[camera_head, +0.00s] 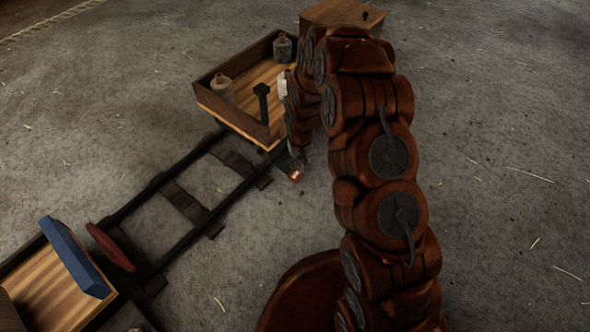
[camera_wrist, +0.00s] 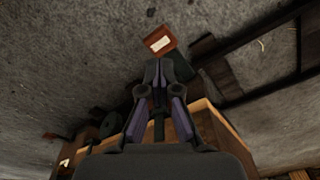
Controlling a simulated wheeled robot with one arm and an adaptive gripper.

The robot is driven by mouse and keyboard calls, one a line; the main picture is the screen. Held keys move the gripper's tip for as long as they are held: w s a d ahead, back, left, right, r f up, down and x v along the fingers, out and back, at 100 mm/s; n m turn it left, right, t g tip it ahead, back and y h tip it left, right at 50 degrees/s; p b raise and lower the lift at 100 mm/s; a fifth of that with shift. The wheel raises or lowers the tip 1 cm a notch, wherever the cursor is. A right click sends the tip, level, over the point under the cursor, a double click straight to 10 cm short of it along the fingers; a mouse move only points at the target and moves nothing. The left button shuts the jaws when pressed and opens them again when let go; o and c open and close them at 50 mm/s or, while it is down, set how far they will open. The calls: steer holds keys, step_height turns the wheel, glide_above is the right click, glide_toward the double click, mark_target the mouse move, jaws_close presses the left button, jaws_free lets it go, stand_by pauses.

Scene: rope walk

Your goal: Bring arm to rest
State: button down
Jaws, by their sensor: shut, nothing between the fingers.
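My brown jointed arm reaches up the middle of the head view and bends down beside a wooden tray cart (camera_head: 236,120). My gripper shows in the wrist view (camera_wrist: 158,65) with its fingertips together and nothing between them. In the head view the gripper is small and partly hidden by the arm, low at the tray's near right corner. A small red-brown block with a white label (camera_head: 296,175) is close to the fingertips; it also shows in the wrist view (camera_wrist: 159,43), just beyond them. I cannot tell whether they touch.
The tray holds bottles (camera_head: 222,86) and a dark upright post (camera_head: 262,100). A wooden box (camera_head: 330,12) stands behind. The right floor is clear.

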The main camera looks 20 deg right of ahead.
stand_by(0.3)
steer(key=s+r+p, duration=0.4)
steer(key=r+p, duration=0.2)
steer(key=r, duration=0.7)
steer(key=s+r+g+p, duration=0.1)
steer(key=s+r+p, duration=0.4)
steer(key=r, duration=0.8)
steer(key=s+r+p, duration=0.4)
steer(key=r+p, duration=0.3)
steer(key=r, duration=0.6)
steer(key=s+r+g+p, duration=0.1)
steer(key=s+r+p, duration=0.9)
steer(key=s+r, duration=0.3)
steer(key=s+r+g+p, duration=0.1)
steer(key=s+r+p, duration=1)
steer(key=r, duration=0.9)
steer(key=shift+s+r, duration=0.25)
steer(key=shift+s, duration=0.8)
